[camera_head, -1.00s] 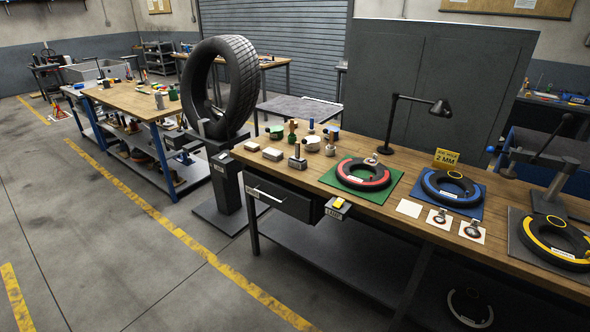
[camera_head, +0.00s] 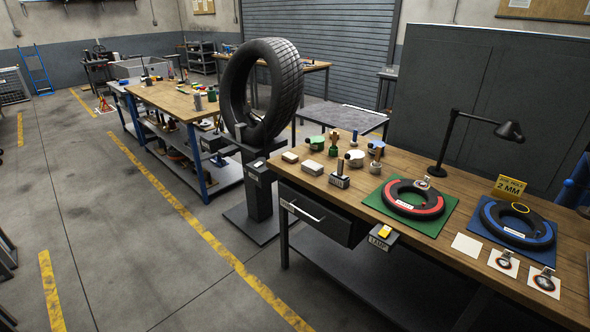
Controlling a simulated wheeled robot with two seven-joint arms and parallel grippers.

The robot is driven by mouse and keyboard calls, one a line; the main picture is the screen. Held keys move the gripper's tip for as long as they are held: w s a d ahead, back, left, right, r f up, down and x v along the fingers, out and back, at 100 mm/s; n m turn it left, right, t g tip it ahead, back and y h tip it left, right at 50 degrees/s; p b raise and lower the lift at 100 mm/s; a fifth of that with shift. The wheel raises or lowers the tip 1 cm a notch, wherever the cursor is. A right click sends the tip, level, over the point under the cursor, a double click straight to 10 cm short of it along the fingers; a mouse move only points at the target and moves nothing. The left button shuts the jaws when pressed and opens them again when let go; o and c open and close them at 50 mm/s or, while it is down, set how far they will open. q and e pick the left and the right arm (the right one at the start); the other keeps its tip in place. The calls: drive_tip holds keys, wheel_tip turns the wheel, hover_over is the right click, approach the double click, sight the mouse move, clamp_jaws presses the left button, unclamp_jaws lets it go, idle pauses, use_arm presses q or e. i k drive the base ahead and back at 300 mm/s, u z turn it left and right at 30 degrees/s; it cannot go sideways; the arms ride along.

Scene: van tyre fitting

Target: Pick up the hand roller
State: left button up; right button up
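A group of small hand tools stands on the wooden workbench (camera_head: 462,214), left of the green mat. Among them are a wooden-handled tool (camera_head: 333,141), a blue-topped tool (camera_head: 354,138), a dark-handled tool with a pale labelled base (camera_head: 340,174), and another upright tool (camera_head: 376,157). They are too small for me to tell which one is the hand roller. Neither of my grippers is in view.
A large tyre (camera_head: 287,75) stands on a post left of the bench. A green mat (camera_head: 440,218) and a blue mat (camera_head: 545,258) carry tyre-shaped rings. A black lamp (camera_head: 448,135) rises behind them. Grey floor (camera_head: 110,235) is open at left.

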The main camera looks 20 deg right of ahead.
sight(338, 175)
drive_tip(key=u, duration=0.25)
drive_tip(key=i, duration=1)
drive_tip(key=z, duration=0.4)
